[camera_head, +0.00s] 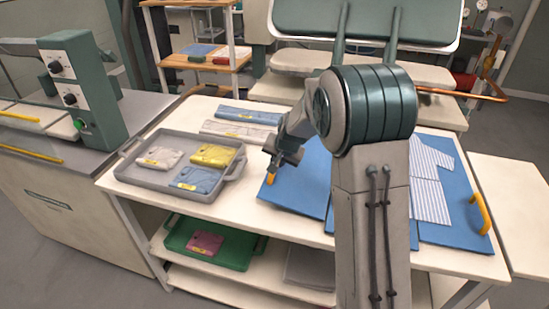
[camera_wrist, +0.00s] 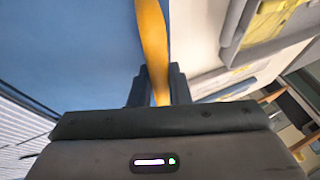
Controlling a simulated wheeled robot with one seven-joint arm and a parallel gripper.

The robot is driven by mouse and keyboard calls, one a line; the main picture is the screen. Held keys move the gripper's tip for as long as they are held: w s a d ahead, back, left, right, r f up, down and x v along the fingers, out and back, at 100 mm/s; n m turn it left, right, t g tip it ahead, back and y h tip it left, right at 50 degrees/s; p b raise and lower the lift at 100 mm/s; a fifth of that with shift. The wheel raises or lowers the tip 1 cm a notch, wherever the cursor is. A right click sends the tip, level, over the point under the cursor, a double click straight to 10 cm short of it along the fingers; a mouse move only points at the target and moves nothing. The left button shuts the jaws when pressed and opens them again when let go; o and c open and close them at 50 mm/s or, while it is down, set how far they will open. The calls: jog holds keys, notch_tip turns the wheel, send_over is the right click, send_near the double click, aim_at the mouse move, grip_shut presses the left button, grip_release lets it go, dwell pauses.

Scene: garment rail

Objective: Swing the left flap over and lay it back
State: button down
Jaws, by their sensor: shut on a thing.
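A blue folding board lies on the white table, partly hidden behind my arm. Its left flap (camera_head: 298,185) is bare and looks flat or nearly so; it fills the left of the wrist view (camera_wrist: 70,45). A yellow handle (camera_head: 270,179) sits on the flap's outer edge and also shows in the wrist view (camera_wrist: 152,40). My gripper (camera_head: 277,165) is shut on this handle, its dark fingers on either side (camera_wrist: 158,88). A blue-and-white striped garment (camera_head: 430,180) lies on the board right of my arm; its left part is hidden.
A grey tray (camera_head: 232,174) with folded garments stands just left of the flap. Folded cloths (camera_head: 245,114) lie behind it. The board's right side has another yellow handle (camera_head: 482,213). A green-and-white press stands behind the table.

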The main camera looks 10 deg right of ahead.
jog(key=f, duration=0.1)
jog(key=f+b, duration=0.1)
jog(key=a+f+b, duration=0.1)
jog(key=shift+w+f, duration=0.25)
jog(key=shift+s+a+f+b, duration=0.1)
jog(key=shift+f+b, duration=0.2)
jog(key=shift+b, duration=0.05)
jog(key=shift+a+f, duration=0.1)
jog(key=shift+f, duration=0.05)
jog(key=c, duration=1.4)
grip_release()
jog(key=shift+a, duration=0.2)
jog(key=shift+o, duration=0.2)
jog(key=shift+d, duration=0.25)
jog(key=shift+s+d+r, duration=0.1)
jog(key=shift+d+r, duration=0.1)
jog(key=shift+r, duration=0.1)
jog(key=v, duration=1.3)
jog(key=shift+a+b, duration=0.3)
jog(key=shift+b, duration=0.1)
jog(key=shift+s+r, duration=0.15)
